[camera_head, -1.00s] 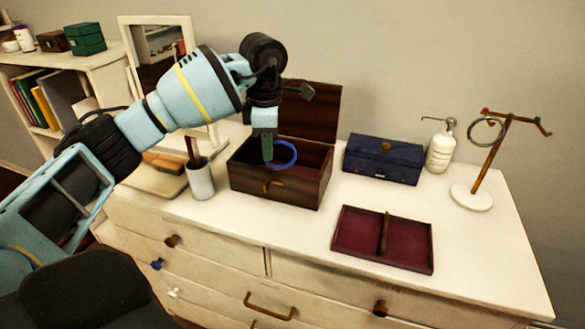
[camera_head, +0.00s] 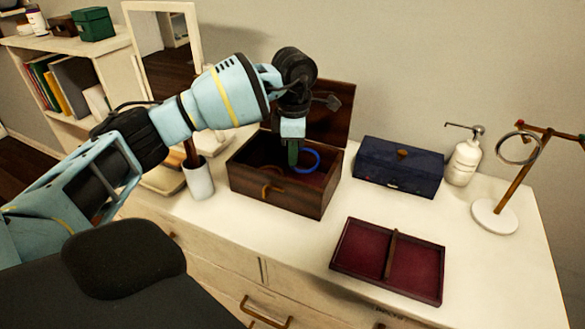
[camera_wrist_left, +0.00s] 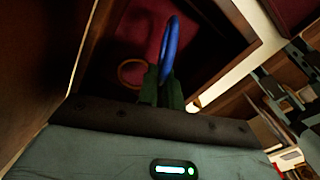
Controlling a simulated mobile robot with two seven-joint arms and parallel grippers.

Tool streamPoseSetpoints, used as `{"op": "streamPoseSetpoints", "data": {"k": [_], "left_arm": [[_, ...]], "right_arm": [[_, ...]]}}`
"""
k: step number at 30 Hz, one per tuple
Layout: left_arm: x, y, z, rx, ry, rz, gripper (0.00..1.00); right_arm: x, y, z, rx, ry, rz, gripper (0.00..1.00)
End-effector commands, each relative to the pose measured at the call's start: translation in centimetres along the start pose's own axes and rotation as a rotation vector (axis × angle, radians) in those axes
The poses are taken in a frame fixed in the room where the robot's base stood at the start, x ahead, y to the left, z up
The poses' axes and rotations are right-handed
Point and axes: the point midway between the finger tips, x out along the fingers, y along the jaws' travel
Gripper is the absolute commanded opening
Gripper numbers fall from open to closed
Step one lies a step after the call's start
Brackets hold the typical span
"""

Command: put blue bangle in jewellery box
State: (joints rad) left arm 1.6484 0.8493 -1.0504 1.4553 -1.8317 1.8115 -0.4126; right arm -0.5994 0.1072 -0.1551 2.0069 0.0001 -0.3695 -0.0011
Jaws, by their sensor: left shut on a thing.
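The open wooden jewellery box (camera_head: 312,204) stands on the white dresser, its lid raised at the back; its inside also shows in the left wrist view. My left gripper (camera_head: 293,157) is over the box opening, pointing down. Its green fingertips (camera_wrist_left: 161,87) are shut on the blue bangle (camera_head: 318,159). The bangle (camera_wrist_left: 169,46) stands up between the fingertips in the wrist view, over the dark red lining. I cannot tell whether it touches the box. A brownish ring (camera_wrist_left: 131,73) shows inside the box. My right gripper is not in view.
A white cup (camera_head: 198,180) stands just left of the box and a mirror (camera_head: 197,70) behind it. A dark blue box (camera_head: 398,170), a soap dispenser (camera_head: 464,161) and a ring stand (camera_head: 495,217) are to the right. A red divided tray (camera_head: 345,260) lies in front.

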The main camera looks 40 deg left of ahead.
Motion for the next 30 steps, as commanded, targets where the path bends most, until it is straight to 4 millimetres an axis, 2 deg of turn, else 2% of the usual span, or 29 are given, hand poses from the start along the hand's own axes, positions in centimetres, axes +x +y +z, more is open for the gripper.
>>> {"op": "streamPoseSetpoints", "data": {"k": [9, 18, 29, 30], "left_arm": [[1.1, 0.0, 0.0, 0.0, 0.0, 0.001, 0.0], [4.4, 0.0, 0.1, 0.0, -0.001, 0.001, 0.0], [4.8, 0.0, 0.1, 0.001, -0.001, 0.001, 0.0], [4.8, 0.0, 0.1, 0.001, -0.001, 0.001, 0.08]], "right_arm": [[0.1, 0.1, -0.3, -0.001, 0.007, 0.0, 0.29], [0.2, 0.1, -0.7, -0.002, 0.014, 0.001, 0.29], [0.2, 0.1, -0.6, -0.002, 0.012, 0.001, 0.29], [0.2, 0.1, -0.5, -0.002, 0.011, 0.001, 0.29]]}}
